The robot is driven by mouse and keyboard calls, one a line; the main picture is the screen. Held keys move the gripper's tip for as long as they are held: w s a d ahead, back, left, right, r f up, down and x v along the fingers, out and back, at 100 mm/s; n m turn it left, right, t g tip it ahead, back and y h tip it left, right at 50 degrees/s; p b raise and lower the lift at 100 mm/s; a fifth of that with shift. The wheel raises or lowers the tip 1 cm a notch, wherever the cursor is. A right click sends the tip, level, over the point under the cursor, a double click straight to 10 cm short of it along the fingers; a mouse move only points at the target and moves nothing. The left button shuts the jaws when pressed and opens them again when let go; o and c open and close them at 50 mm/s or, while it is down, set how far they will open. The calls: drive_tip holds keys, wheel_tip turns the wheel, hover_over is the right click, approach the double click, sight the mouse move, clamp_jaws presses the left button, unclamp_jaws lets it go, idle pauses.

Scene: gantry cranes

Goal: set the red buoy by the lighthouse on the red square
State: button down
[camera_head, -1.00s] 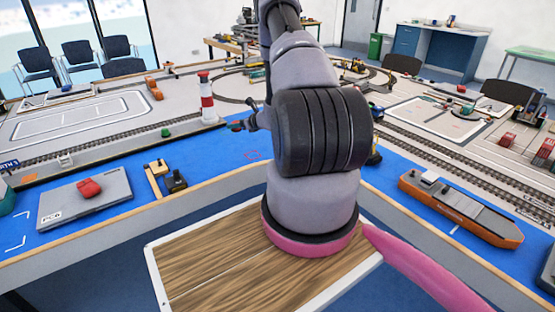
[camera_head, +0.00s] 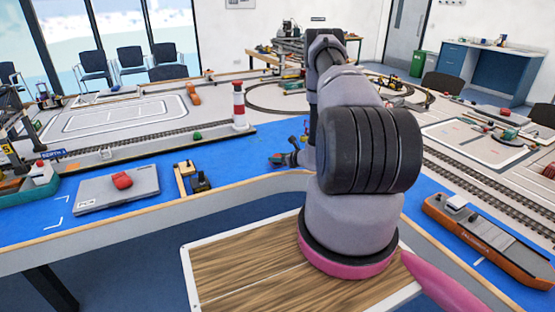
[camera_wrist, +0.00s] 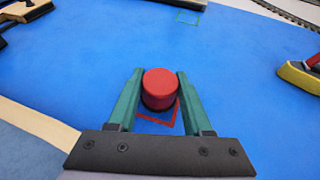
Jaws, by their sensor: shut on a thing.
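The red buoy (camera_wrist: 160,86), a short round-topped cylinder, is between the two green fingers of my gripper (camera_wrist: 160,74) in the wrist view. The fingers are shut on its sides. The red square (camera_wrist: 177,115) is a thin outline on the blue surface, showing below and to the right of the buoy. The buoy overlaps its middle and far part; I cannot tell whether it touches the surface. In the head view my gripper (camera_head: 283,159) is low over the blue surface, to the right of the red-and-white lighthouse (camera_head: 239,107). The red square is not visible there.
A green outlined square (camera_wrist: 188,17) lies farther off on the blue surface. An orange-hulled ship (camera_head: 485,240) is to the right. Blue surface around the buoy is clear.

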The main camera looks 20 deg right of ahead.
drive_tip(key=shift+f, duration=0.3)
drive_tip(key=shift+c, duration=1.6)
unclamp_jaws()
drive_tip(key=shift+r, duration=0.1)
